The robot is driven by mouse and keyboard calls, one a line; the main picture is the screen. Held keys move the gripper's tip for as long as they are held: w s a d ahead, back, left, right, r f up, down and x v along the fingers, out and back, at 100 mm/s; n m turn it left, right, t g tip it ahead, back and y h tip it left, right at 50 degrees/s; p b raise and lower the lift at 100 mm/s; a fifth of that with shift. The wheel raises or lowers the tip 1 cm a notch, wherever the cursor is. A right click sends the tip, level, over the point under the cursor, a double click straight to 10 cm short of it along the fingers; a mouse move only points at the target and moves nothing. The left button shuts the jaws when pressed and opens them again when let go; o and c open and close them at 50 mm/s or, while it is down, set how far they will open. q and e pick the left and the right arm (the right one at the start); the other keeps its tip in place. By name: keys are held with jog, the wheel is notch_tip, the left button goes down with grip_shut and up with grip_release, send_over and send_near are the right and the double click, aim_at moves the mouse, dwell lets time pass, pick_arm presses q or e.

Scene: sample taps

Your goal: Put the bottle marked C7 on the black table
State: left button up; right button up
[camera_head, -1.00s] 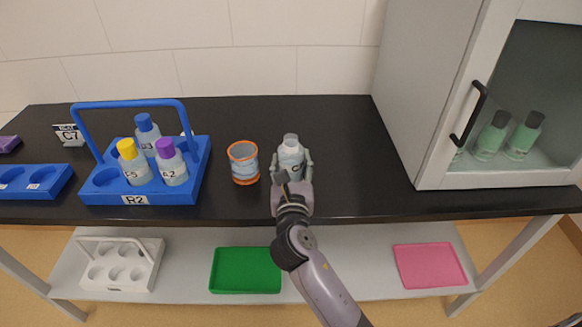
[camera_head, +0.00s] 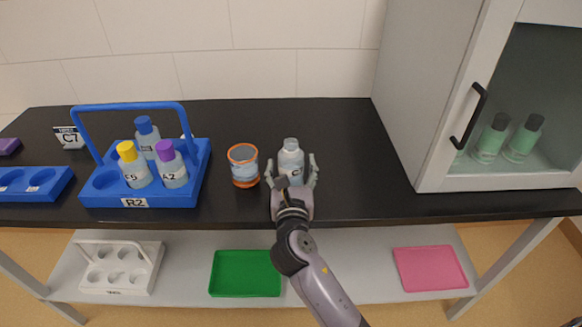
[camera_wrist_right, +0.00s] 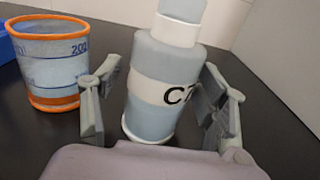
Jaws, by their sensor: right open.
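The bottle marked C7 (camera_head: 291,158) stands upright on the black table (camera_head: 345,165), near its front middle. My right gripper (camera_head: 292,172) is open, with one finger on each side of the bottle. In the right wrist view a gap shows between the right gripper (camera_wrist_right: 160,108) and the bottle. My left gripper is not in view.
An orange-rimmed beaker (camera_head: 243,166) stands close left of the bottle. A blue rack R2 (camera_head: 196,180) with several bottles is farther left, with a C7 sign (camera_head: 69,137) behind. A glass-door cabinet (camera_head: 425,120) stands right. The table behind the bottle is clear.

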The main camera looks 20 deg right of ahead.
jog(key=v, duration=1.2)
jog(key=shift+r+b, duration=0.2)
jog(key=shift+b, duration=0.1)
